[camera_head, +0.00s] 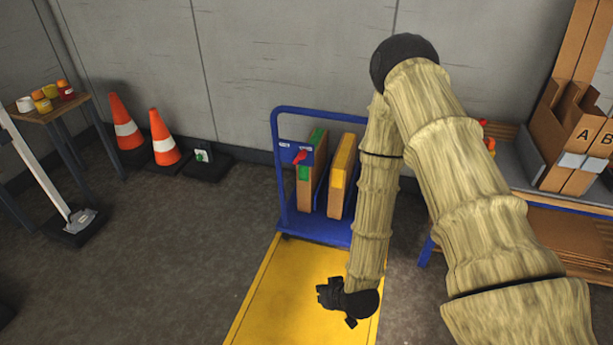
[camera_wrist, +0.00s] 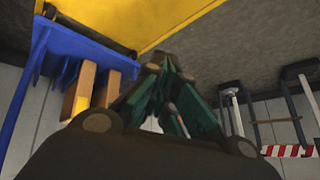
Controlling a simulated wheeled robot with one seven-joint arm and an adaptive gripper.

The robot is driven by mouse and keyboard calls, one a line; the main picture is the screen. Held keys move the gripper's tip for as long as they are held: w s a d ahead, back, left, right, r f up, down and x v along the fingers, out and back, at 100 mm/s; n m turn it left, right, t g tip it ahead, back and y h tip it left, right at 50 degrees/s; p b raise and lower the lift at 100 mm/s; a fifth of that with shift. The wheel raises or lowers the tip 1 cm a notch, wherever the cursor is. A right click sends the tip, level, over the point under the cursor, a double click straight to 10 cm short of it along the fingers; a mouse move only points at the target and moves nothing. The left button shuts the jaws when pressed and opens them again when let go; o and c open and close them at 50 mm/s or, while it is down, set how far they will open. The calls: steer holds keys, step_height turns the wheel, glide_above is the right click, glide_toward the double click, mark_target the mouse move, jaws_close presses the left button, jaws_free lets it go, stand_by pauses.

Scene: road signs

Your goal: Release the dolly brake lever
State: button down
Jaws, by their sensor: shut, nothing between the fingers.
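The blue dolly (camera_head: 318,228) stands by the back wall, with a push handle (camera_head: 335,113) at its rear. A small red lever (camera_head: 300,157) sits on the blue panel at the left of the handle frame; I take it to be the brake lever. My gripper (camera_head: 322,294) is low over the yellow floor area, in front of the dolly and well apart from the lever. In the wrist view my gripper (camera_wrist: 163,72) has its fingers closed together with nothing between them. The dolly (camera_wrist: 62,55) shows there at the left, turned over; the lever is not discernible.
Two upright boxed panels, one green-edged (camera_head: 313,170) and one yellow-edged (camera_head: 343,175), stand on the dolly. The yellow floor area (camera_head: 270,290) is flat. Traffic cones (camera_head: 125,122) stand left. A bench with cardboard dividers (camera_head: 575,125) is right.

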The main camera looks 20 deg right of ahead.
steer(key=w+t+b, duration=0.3)
steer(key=w+b, duration=0.3)
steer(key=w, duration=0.4)
steer(key=w+d+r+m+t+b, duration=0.1)
steer(key=w+d+r+t+b, duration=0.3)
steer(key=w+r+t+b, duration=0.1)
steer(key=w+d+r+m+t+h+b, duration=0.1)
steer(key=w+d+r+t+b, duration=0.2)
steer(key=w+b, duration=0.7)
step_height(320, 180, up, 5)
steer(key=w+t, duration=0.2)
steer(key=shift+d+f+m+t+b, duration=0.15)
steer(key=shift+d+m+t+b, duration=0.15)
steer(key=shift+d+m+t, duration=0.1)
steer(key=shift+w, duration=0.15)
steer(key=b, duration=0.4)
glide_toward(304, 155)
steer(key=x, duration=0.5)
steer(key=shift+w+a, duration=0.1)
steer(key=shift+w, duration=0.1)
steer(key=shift+w+r+b, duration=0.35)
steer(key=shift+w, duration=0.2)
steer(key=shift+r+p, duration=0.15)
steer(key=shift+p, duration=0.2)
steer(key=shift+a+r+n+p, duration=0.1)
steer(key=shift+a+n+p, duration=0.05)
steer(key=shift+n+p, duration=0.2)
